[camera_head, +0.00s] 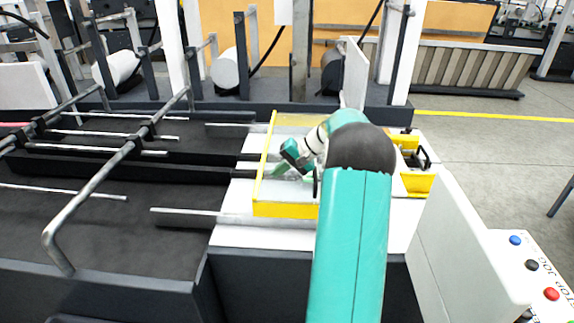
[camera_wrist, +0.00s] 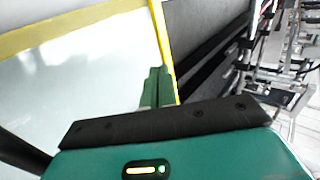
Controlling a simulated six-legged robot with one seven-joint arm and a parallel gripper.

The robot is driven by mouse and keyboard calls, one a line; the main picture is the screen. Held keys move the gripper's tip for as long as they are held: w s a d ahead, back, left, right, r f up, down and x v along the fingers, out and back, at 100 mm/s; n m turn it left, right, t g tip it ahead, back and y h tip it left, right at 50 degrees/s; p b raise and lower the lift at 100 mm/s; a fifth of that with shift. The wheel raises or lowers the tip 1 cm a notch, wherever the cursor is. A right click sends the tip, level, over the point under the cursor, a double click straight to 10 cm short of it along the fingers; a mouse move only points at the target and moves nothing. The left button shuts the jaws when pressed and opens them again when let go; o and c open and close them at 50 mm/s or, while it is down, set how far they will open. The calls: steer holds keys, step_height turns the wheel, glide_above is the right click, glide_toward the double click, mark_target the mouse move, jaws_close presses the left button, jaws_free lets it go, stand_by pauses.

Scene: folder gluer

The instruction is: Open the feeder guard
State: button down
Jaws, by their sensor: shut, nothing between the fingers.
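The feeder guard (camera_head: 285,210) is a clear panel in a yellow frame on the white bed of the machine, at the middle of the head view. It looks low over the bed; its exact tilt I cannot tell. My gripper (camera_head: 278,171) is over the panel, just inside the left yellow bar. In the wrist view the guard's yellow frame (camera_wrist: 88,28) crosses the top and runs down at the right. My green fingers (camera_wrist: 155,88) are together and empty beside that bar; whether they touch it I cannot tell. My arm hides the guard's right part.
A dark conveyor bed with metal rails (camera_head: 105,185) lies to the left. A white upright panel (camera_head: 460,245) and a button box (camera_head: 530,265) with coloured buttons stand at the right. Yellow brackets (camera_head: 417,182) sit right of my arm. Open floor shows at the far right.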

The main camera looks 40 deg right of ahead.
steer(key=shift+x, duration=2)
steer(key=shift+w+a, duration=0.1)
steer(key=w+a, duration=2)
steer(key=w, duration=0.3)
steer(key=shift+a, duration=0.1)
steer(key=shift+r, duration=0.1)
